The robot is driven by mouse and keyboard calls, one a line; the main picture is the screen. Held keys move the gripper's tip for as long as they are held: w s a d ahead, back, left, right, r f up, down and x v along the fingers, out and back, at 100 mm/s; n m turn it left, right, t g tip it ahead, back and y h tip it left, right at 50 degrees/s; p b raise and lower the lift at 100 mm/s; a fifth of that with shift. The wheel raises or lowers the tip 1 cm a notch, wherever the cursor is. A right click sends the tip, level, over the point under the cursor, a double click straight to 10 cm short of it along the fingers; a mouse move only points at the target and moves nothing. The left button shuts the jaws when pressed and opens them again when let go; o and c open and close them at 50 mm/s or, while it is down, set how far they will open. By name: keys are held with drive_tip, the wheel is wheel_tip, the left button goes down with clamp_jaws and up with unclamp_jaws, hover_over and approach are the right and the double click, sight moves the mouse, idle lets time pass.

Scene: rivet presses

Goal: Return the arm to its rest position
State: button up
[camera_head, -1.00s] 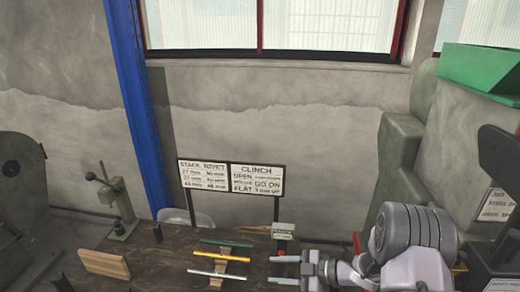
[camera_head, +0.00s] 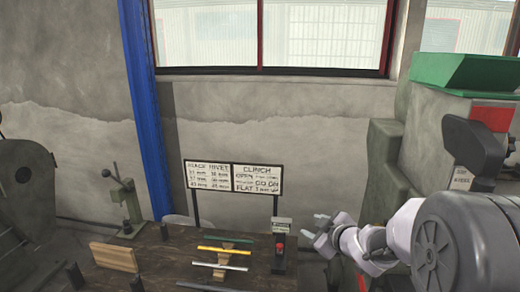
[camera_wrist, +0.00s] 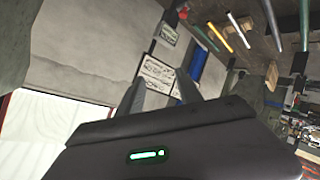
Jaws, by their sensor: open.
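My gripper (camera_head: 314,229) is in the head view, raised to the right of the bench, its two fingers apart and pointing left. Nothing shows between the fingers. In the wrist view the fingers of my gripper (camera_wrist: 160,90) are spread, with the two sign boards visible beyond them. My arm reaches in from the lower right of the head view, its large grey joint close to the camera.
The bench (camera_head: 180,250) bears several coloured rods, including a yellow rod (camera_head: 223,251), a wooden block (camera_head: 114,257) and a red button (camera_head: 280,246). Sign boards (camera_head: 233,177) stand behind. A press with a green hopper (camera_head: 470,72) stands close on the right.

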drive_tip(key=s+d+r+m+g+h+b, duration=0.1)
drive_tip(key=s+d+r+m+h+b, duration=0.15)
drive_tip(key=s+m, duration=0.45)
drive_tip(key=s+d+r+m+g+h+b, duration=0.1)
drive_tip(key=s+m+g+h+b, duration=0.2)
drive_tip(key=s, duration=0.9)
drive_tip(key=s+a+f+m+g+y, duration=0.1)
drive_tip(key=s+a, duration=0.3)
drive_tip(key=s, duration=0.5)
drive_tip(key=s+a+f+m+g+y, duration=0.1)
drive_tip(key=s+a+f+m+y, duration=0.2)
drive_tip(key=s, duration=0.6)
drive_tip(key=shift+a+f+m, duration=0.5)
drive_tip(key=shift+a, duration=0.4)
drive_tip(key=shift+w, duration=0.1)
